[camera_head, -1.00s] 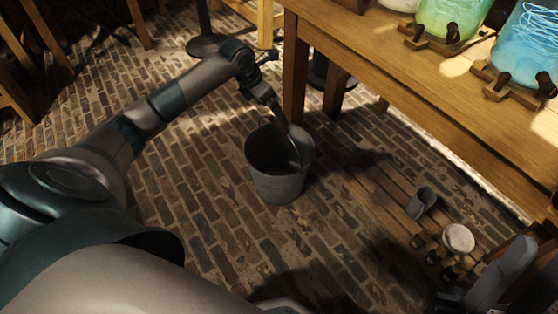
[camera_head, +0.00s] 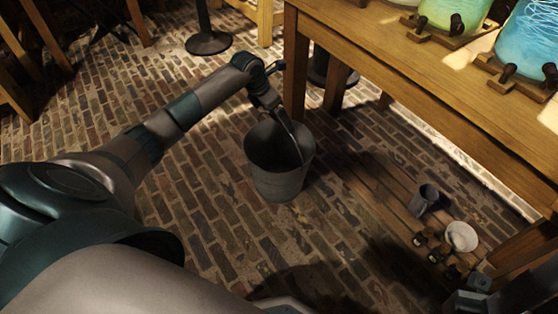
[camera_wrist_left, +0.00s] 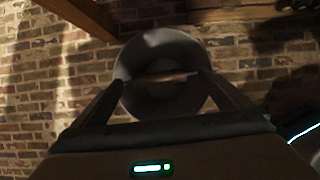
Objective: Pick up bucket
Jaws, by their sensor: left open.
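A grey metal bucket (camera_head: 280,186) stands upright on the brick floor in the middle of the head view. My left gripper (camera_head: 292,132) reaches over its rim from above, with a finger across the opening. In the left wrist view, the round bucket mouth (camera_wrist_left: 165,45) is straight ahead. The two fingers of my left gripper (camera_wrist_left: 165,92) are apart, one on each side of a thin bar, seemingly the bucket handle (camera_wrist_left: 165,78). I cannot tell whether they touch it. A dark grey part at the lower right of the head view may belong to my right arm; its jaws cannot be made out.
A wooden table (camera_head: 400,60) stands at the upper right, carrying a green jar (camera_head: 450,14) and a blue jar (camera_head: 530,45). Its leg (camera_head: 296,75) is close behind the bucket. A small grey cup (camera_head: 423,200) and a white bowl (camera_head: 462,236) are at the lower right.

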